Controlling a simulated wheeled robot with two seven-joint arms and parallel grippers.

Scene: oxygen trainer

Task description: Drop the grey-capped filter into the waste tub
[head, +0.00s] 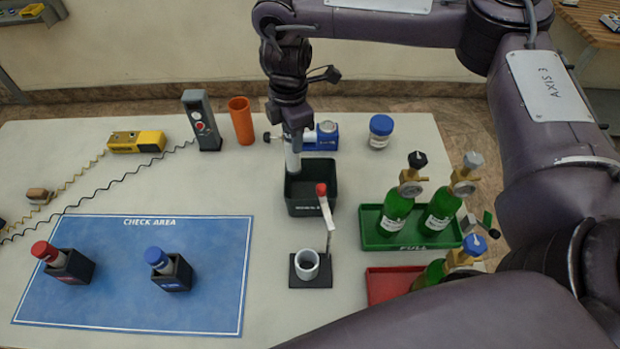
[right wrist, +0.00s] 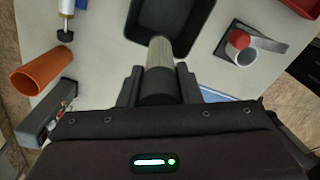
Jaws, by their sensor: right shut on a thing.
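My right gripper (head: 291,126) points down over the back of the dark waste tub (head: 311,209). It is shut on a pale grey cylinder, the filter (head: 292,160), which hangs upright with its lower end at the tub's opening. I cannot tell how far below the rim it reaches. Its cap is hidden in the jaws. In the right wrist view the filter (right wrist: 160,53) sticks out from the jaws toward the tub (right wrist: 140,32), overlapping its near rim. My left gripper is not in view.
A stand with a white cup (head: 307,264) and red-tipped arm stands in front of the tub. Green bottles sit in a green tray (head: 374,237) at right. An orange cup (head: 241,121) and blue-lidded jar (head: 380,131) stand behind. Red- and blue-capped filters stand on the blue mat (head: 120,285).

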